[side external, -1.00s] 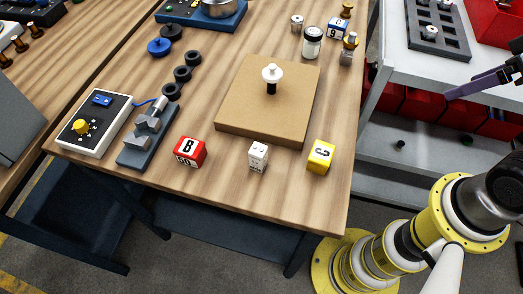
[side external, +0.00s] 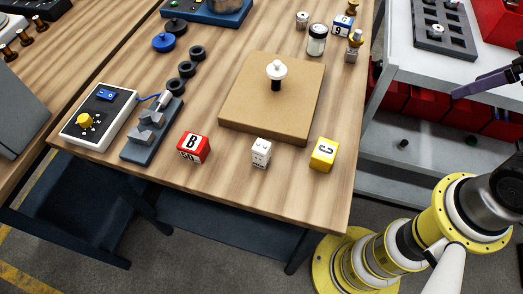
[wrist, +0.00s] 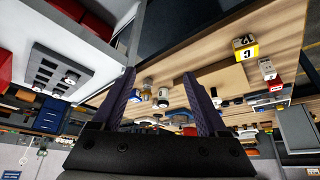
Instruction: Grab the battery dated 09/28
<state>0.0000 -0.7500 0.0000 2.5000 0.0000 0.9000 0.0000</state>
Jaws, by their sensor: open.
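I cannot pick out a battery or read the date 09/28 in either view. A small white block (side external: 261,153) with faint dark markings stands at the front of the wooden table (side external: 225,205); I cannot tell what it is. The white block also shows in the wrist view (wrist: 267,68). My gripper (wrist: 158,71) is open and empty, with its two purple fingers apart in the wrist view. In the side view, part of a purple finger (side external: 488,80) shows at the right edge, away from the wooden table.
A red block (side external: 194,147) and a yellow block (side external: 324,153) flank the white one. Behind are a brown board (side external: 290,110) with a white-topped knob (side external: 276,72), and a jar (side external: 317,40). A grey cart (side external: 420,75) stands right.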

